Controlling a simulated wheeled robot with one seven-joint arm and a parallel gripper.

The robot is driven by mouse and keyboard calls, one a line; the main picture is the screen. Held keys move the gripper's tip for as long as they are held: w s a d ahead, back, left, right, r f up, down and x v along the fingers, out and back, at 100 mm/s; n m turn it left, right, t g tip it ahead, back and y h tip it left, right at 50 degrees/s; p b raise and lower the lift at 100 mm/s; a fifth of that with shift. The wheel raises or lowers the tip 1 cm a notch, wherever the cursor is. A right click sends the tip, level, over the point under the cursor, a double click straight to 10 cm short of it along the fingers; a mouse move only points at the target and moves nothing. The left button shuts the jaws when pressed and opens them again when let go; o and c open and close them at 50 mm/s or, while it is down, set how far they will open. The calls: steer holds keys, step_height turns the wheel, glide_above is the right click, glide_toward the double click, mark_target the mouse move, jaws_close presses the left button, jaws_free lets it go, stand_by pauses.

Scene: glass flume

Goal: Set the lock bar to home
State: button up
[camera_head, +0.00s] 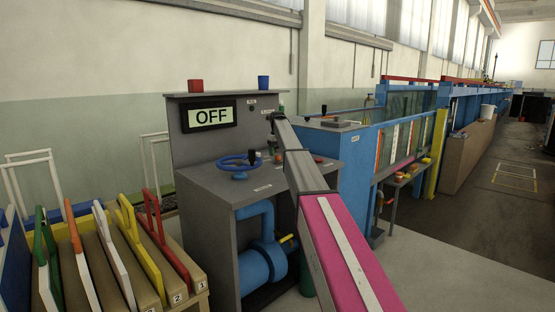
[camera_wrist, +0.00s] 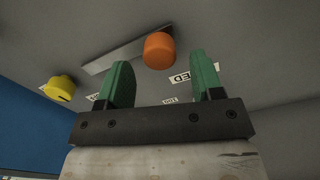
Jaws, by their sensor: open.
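In the wrist view an orange round knob (camera_wrist: 159,50) stands on a flat grey metal bar (camera_wrist: 130,50) that lies at a slant on a dark grey panel. I take this to be the lock bar with its knob. My gripper (camera_wrist: 160,78) has two green fingers set wide apart, with nothing between them. The knob appears just beyond the fingertips, between them and nearer the right one; I cannot tell the depth gap. A label ending in "ED" (camera_wrist: 190,75) is partly hidden by the right finger. In the head view my arm reaches to the grey console (camera_head: 205,155).
A yellow knob (camera_wrist: 61,87) with a dark line sits left on the panel. The console carries an "OFF" display (camera_head: 211,115) and a blue handwheel (camera_head: 239,161). A blue tank (camera_head: 335,150) stands close right. Coloured frames in a wooden rack (camera_head: 203,300) stand left.

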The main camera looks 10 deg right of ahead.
mark_target(277, 157)
steer(key=shift+f, duration=1.75)
jaws_close()
steer(key=shift+w+d, duration=0.65)
steer(key=shift+d, duration=0.25)
steer(key=shift+w+d, duration=0.65)
steer(key=shift+d, duration=0.25)
jaws_free()
step_height(277, 157, up, 11)
steer(key=shift+f, duration=0.1)
